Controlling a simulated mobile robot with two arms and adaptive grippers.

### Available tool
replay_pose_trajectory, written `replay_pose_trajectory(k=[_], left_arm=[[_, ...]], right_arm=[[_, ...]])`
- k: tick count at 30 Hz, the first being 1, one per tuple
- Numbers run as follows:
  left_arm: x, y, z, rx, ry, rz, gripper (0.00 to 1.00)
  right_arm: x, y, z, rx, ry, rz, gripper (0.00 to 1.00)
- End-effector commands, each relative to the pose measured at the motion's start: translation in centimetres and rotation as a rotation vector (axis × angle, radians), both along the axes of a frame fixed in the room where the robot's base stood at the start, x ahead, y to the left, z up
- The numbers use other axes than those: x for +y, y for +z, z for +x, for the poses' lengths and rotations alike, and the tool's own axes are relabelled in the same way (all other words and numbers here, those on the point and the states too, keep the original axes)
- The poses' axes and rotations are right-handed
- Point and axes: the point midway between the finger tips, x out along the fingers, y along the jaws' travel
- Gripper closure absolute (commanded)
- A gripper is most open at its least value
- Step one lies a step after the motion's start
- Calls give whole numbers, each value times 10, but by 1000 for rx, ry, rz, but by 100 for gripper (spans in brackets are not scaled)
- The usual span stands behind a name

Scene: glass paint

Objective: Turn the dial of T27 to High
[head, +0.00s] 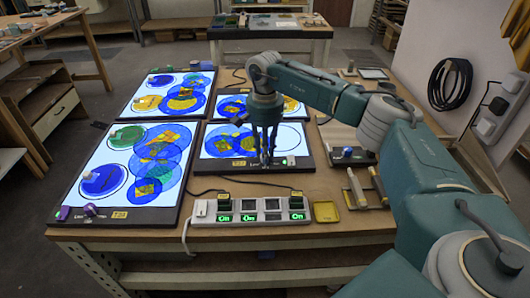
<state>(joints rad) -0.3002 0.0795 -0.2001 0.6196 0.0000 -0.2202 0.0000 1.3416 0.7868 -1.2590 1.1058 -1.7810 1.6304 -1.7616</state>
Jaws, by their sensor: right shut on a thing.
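My right gripper (266,158) reaches down from the right to the front edge of the middle light panel (212,165). Its fingers are shut around a small dial at that edge, which they mostly hide. Small lettering shows beside the fingers, but I cannot tell the dial's setting. A yellow label (239,163) sits on the same edge, left of the gripper; its text is too small to read surely. The panel is lit and carries overlapping blue and yellow discs. My left gripper is not in view.
A larger lit panel (78,213) with its own knob (90,210) stands at the left. A power strip (196,217) with green "On" displays lies in front. A yellow tray (326,211) and bottle-like sticks (356,186) lie to the right. Cables cross the wooden table.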

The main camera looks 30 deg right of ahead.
Motion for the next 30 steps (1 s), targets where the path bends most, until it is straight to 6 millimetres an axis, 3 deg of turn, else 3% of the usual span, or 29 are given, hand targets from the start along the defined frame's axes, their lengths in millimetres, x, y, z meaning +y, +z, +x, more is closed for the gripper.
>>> replay_pose_trajectory(k=[12, 27, 28, 30], left_arm=[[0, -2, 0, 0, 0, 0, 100], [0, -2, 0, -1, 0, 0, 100], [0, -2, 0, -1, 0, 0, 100], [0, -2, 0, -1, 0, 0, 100]], right_arm=[[-1, 4, 3, -13, 165, 0, 100], [-1, 5, 4, -13, 182, -1, 100], [-1, 5, 4, -13, 182, -1, 75], [-1, 5, 3, -13, 182, -1, 61]])
